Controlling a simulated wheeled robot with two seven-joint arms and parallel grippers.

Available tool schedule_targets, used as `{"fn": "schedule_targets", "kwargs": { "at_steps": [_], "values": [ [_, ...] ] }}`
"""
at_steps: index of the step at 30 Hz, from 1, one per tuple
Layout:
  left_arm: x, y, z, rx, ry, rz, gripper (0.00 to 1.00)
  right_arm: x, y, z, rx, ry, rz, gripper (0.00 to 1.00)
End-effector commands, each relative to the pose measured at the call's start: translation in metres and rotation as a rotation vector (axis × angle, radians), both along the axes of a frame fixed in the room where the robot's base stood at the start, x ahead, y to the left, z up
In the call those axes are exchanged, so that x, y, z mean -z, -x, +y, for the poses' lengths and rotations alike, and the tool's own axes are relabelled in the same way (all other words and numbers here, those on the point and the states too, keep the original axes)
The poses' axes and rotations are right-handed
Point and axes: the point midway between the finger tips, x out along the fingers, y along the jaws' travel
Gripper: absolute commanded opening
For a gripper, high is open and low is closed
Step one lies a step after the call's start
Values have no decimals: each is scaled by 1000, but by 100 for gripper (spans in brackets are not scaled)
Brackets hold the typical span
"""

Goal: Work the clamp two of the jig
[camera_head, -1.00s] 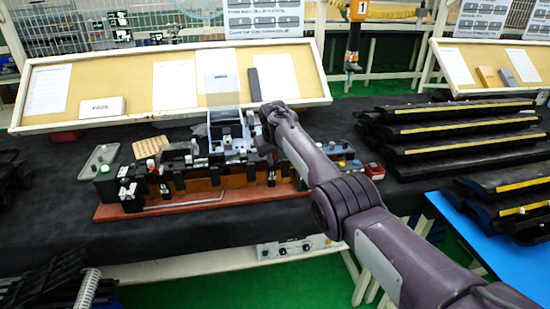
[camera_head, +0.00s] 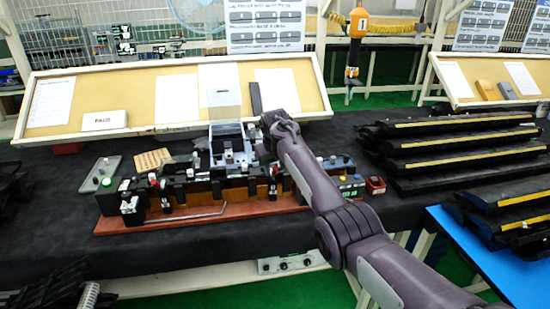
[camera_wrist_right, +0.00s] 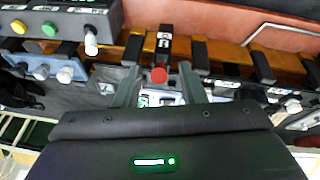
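The jig (camera_head: 160,221) is a reddish-brown base with a row of black clamps, standing on the dark table in the head view. My right gripper (camera_head: 262,148) is over the right-centre part of the jig, its fingertips hard to see there. In the right wrist view its two fingers (camera_wrist_right: 160,88) are apart. A clamp lever with a red tip (camera_wrist_right: 159,74) stands between them, with gaps visible on both sides. Other black clamps (camera_wrist_right: 262,66) line the jig beside it. I cannot read which clamp is number two. My left gripper is not in view.
A green-lit button box (camera_head: 104,178) stands left of the jig, a red button (camera_head: 375,186) right. Dark trim strips (camera_head: 455,140) are stacked at right. A slanted board (camera_head: 140,85) stands behind.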

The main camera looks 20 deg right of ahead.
Motion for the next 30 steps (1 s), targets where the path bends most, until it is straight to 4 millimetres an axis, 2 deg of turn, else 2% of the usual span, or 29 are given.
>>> {"fn": "schedule_targets", "kwargs": {
  "at_steps": [7, 12, 30],
  "values": [
    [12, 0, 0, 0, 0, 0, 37, -33, 10, 5, -1, 0, -4, 37],
    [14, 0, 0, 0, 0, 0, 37, -45, 15, 7, 0, 0, 0, 37],
    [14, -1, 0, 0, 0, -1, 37, -47, 15, 7, 0, 0, 0, 37]
  ]
}}
